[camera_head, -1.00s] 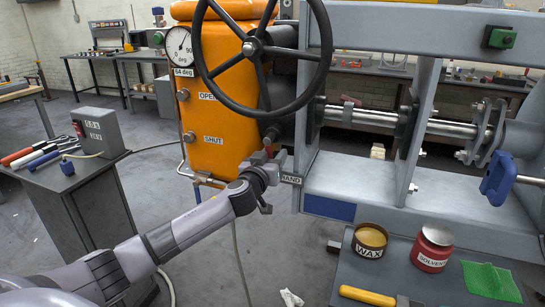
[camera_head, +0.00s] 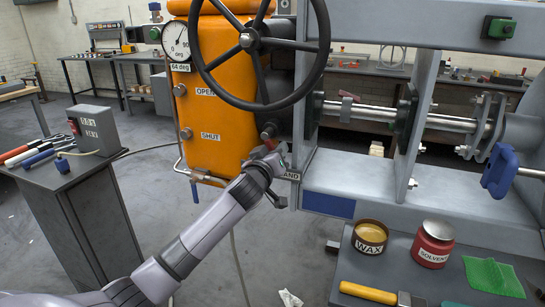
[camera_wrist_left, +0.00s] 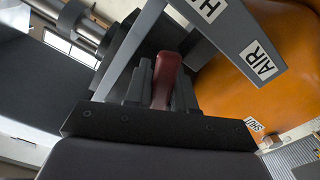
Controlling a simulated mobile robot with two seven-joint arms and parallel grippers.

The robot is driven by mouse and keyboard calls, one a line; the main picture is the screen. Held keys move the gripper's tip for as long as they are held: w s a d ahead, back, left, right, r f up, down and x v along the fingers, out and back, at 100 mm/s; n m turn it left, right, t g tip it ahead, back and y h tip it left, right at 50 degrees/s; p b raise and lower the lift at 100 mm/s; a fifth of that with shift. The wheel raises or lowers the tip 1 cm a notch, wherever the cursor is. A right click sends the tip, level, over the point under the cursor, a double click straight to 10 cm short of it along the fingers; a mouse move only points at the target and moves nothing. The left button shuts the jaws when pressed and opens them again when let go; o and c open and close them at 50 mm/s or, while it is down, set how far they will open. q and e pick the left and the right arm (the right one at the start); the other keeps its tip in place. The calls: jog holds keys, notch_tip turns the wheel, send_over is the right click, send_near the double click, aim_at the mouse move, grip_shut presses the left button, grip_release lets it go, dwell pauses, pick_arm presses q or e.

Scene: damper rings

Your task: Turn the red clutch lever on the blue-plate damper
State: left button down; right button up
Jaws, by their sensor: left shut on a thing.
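The red clutch lever (camera_wrist_left: 165,80) stands between the fingers of my left gripper (camera_wrist_left: 160,88) in the left wrist view. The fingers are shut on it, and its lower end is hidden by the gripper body. In the head view the left gripper (camera_head: 272,155) is below the black handwheel, beside the orange tank, and a small red part of the lever (camera_head: 268,133) shows above it. The damper's blue plate (camera_head: 328,205) is on the grey frame, right of the gripper. My right gripper is not in view.
The black handwheel (camera_head: 314,75) and orange tank (camera_head: 222,140) stand close to the gripper. A label arm reading AIR (camera_wrist_left: 262,60) passes near the fingers. A wax tin (camera_head: 370,250), red solvent tin (camera_head: 433,256) and green cloth (camera_head: 492,277) are on the front right table.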

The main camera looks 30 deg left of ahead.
pick_arm(q)
jog(key=shift+w+d+r+n, duration=0.1)
jog(key=shift+d+r+n, duration=0.1)
jog(key=shift+n, duration=0.3)
jog(key=shift+d+r+n, duration=0.1)
jog(key=shift+d+n, duration=0.1)
jog(key=shift+n, duration=0.3)
jog(key=c, duration=1)
grip_release()
jog(key=shift+c, duration=0.2)
jog(key=shift+d+r, duration=0.1)
